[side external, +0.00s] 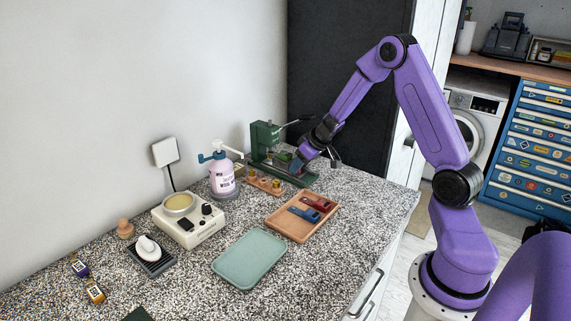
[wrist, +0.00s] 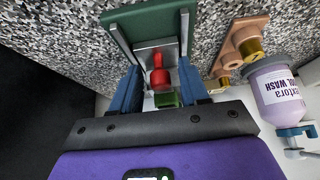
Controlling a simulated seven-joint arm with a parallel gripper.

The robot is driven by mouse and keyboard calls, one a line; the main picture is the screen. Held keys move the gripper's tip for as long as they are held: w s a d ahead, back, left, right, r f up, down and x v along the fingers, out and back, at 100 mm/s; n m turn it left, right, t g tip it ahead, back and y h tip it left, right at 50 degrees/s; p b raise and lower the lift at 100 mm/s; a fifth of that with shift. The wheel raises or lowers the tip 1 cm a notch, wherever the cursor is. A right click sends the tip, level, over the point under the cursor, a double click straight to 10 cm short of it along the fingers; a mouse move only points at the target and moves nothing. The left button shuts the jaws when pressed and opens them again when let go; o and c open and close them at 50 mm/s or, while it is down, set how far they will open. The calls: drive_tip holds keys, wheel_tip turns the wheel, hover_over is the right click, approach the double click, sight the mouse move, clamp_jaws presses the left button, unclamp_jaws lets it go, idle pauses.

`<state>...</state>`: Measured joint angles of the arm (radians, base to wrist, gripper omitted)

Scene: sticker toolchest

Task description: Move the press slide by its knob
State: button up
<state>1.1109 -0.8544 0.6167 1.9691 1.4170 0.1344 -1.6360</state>
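The green press (side external: 265,143) stands at the back of the counter, and its green base also shows in the wrist view (wrist: 122,32). Its grey slide (wrist: 146,54) lies in the base and carries a red knob (wrist: 158,77). My gripper (side external: 297,166) is low over the front of the press, pointing down. In the wrist view its two blue fingers (wrist: 160,74) are apart, one on each side of the knob. Gaps show between the fingers and the knob. In the side view the knob is hidden by my gripper.
A pink-white pump bottle (side external: 222,180) and a wooden holder with brass pieces (side external: 265,184) stand left of the press. A wooden tray (side external: 283,229) with red and blue tools lies in front. A scale-like device (side external: 190,222) and a green tray (side external: 248,260) are farther left and forward.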

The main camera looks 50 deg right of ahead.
drive_tip(key=c, duration=0.7)
drive_tip(key=shift+o, duration=0.2)
drive_tip(key=shift+s, duration=6.35)
drive_tip(key=o, duration=0.7)
drive_tip(key=shift+r, duration=3.05)
